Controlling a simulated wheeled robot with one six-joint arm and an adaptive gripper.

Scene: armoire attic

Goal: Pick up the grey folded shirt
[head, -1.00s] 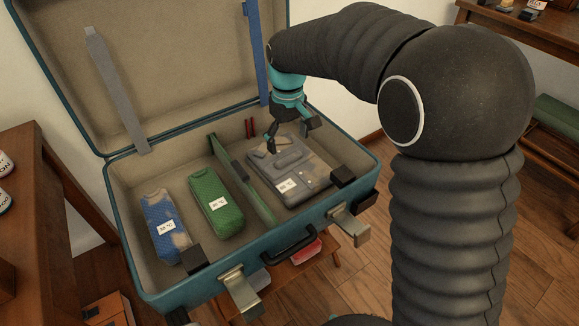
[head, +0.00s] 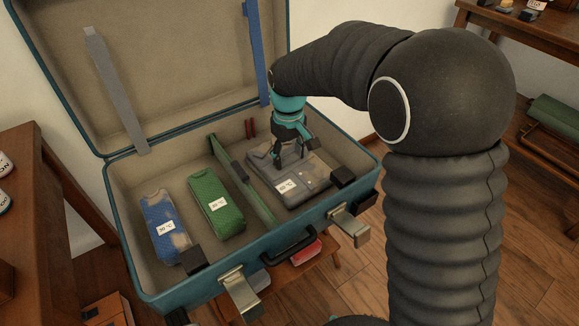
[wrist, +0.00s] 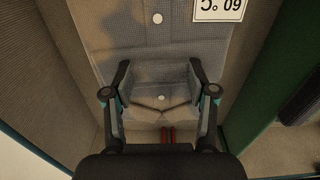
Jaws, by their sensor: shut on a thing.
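The grey folded shirt (head: 302,184) lies flat in the right part of the open teal suitcase (head: 265,252), with a white label near its front edge. In the wrist view the shirt (wrist: 130,50) shows buttons and a label reading 60 °C, upside down. My gripper (head: 289,160) is down at the back part of the shirt. In the wrist view my gripper (wrist: 160,78) has its two fingers on either side of a raised collar fold, shut on it with the cloth between them. The fingertips' depth in the cloth is hidden.
A green divider (head: 240,180) stands left of the shirt. Beyond it lie a green folded item (head: 215,200) and a blue one (head: 163,228). Two red sticks (head: 251,128) stand at the back wall. Dark blocks sit at the front corners. The raised lid (head: 180,70) is behind.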

